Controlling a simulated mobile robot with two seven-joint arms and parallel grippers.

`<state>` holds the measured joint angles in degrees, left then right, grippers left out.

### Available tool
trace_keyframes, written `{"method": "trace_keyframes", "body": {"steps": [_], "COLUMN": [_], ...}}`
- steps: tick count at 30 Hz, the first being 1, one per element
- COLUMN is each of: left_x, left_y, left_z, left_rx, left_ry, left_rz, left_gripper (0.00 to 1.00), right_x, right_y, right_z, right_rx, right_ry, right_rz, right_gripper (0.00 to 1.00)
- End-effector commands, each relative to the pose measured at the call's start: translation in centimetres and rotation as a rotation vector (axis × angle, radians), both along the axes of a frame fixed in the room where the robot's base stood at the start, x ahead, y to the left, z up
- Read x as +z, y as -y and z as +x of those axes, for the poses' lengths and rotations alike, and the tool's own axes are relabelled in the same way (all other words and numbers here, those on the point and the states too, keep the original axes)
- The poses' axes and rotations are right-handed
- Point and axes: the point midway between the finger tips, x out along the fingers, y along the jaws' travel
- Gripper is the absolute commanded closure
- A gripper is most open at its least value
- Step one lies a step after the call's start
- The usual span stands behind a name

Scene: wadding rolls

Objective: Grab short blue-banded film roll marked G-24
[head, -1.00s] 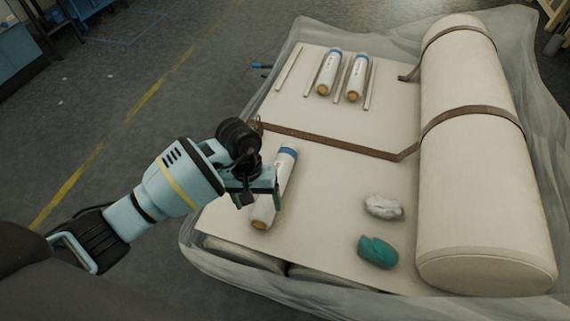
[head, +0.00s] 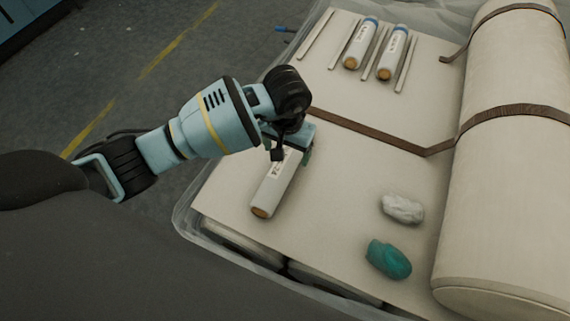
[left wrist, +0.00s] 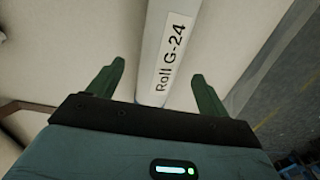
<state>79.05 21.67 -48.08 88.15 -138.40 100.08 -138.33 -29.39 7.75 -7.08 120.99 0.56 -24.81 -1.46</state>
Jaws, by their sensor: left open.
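The film roll marked G-24 (head: 271,192) lies on the pale board in the head view, a white cylinder with a brown end towards me. Its label reads "Roll G-24" in the left wrist view (left wrist: 171,55). My left gripper (head: 291,153) is over the roll's far part and hides its blue band. In the left wrist view the two green fingers of the left gripper (left wrist: 158,85) are apart, one on either side of the roll. I cannot tell how far above the board the fingertips are. My right gripper is not in view.
Two more blue-banded rolls (head: 361,43) (head: 393,53) lie between thin strips at the back. A brown strap (head: 375,133) crosses the board. A white lump (head: 402,208) and a teal lump (head: 388,259) lie right of the G-24 roll.

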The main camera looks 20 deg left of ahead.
Motion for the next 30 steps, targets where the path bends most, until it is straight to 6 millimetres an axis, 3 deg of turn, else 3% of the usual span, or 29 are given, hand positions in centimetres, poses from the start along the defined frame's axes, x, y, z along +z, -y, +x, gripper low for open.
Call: {"method": "trace_keyframes", "body": {"steps": [10,21,30], "left_x": [-4.5,-5.1,-5.1], "left_y": [0.0,-0.1,-0.1], "left_z": [-1.1,-1.0,-1.0], "left_rx": [0.001,-0.001,-0.001], "left_ry": [-0.005,-0.001,-0.001], "left_rz": [-0.003,-0.001,-0.001], "left_gripper": [0.21,0.23,0.62], "right_x": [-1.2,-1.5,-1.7], "right_y": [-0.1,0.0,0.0], "right_z": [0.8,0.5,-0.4], "right_rx": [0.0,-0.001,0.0], "right_ry": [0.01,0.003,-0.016], "right_rz": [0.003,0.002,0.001], "right_gripper": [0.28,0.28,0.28]}}
